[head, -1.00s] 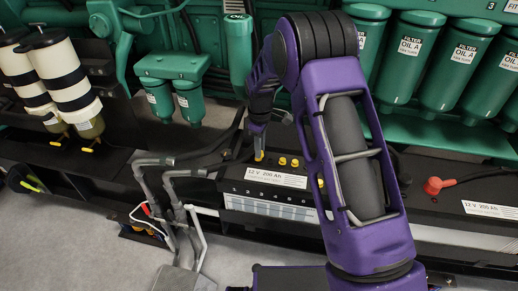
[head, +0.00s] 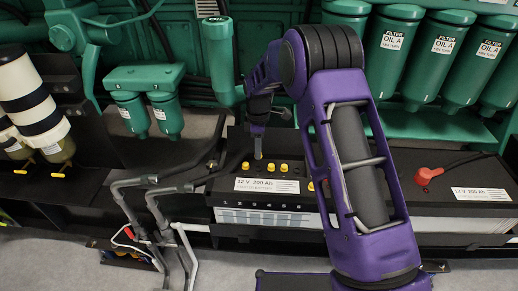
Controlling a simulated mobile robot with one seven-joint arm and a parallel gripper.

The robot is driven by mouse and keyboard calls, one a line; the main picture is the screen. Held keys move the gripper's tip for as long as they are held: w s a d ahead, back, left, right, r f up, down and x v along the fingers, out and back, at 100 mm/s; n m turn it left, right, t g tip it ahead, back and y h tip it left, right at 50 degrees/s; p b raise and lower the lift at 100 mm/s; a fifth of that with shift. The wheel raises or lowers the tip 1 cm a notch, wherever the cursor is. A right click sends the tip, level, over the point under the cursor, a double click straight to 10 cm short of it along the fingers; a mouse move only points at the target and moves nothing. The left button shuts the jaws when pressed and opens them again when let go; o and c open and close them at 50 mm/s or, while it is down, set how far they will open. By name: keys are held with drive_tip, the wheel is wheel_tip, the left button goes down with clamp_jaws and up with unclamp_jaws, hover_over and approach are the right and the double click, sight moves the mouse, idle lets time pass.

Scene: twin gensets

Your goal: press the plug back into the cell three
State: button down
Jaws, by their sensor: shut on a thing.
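The black battery (head: 225,215) with a white 12 V 200 Ah label stands in the middle of the head view. Several yellow plugs show along its top, one (head: 245,166) left of my gripper and others (head: 271,167) to its right. My gripper (head: 258,155) points down over the row, in the space between these plugs. It is shut on a plug, which is mostly hidden at the fingertips. I cannot tell whether this plug touches the cell opening. My purple arm hides the right part of the battery top.
A second battery with a red terminal cover (head: 428,175) stands at the right. Grey pipes (head: 155,205) rise at the front left. Green oil filters (head: 400,60) and a green twin-bowl filter (head: 140,95) hang behind. Cables run behind the battery's left end.

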sight(259, 168)
drive_tip(key=shift+f+b, duration=1.3)
drive_tip(key=shift+f, duration=1.2)
drive_tip(key=shift+f, duration=0.15)
drive_tip(key=c, duration=0.6)
unclamp_jaws()
drive_tip(key=shift+c, duration=0.2)
drive_tip(key=shift+r+p, duration=1.55)
drive_tip(key=shift+r, duration=1)
drive_tip(key=shift+c, duration=0.3)
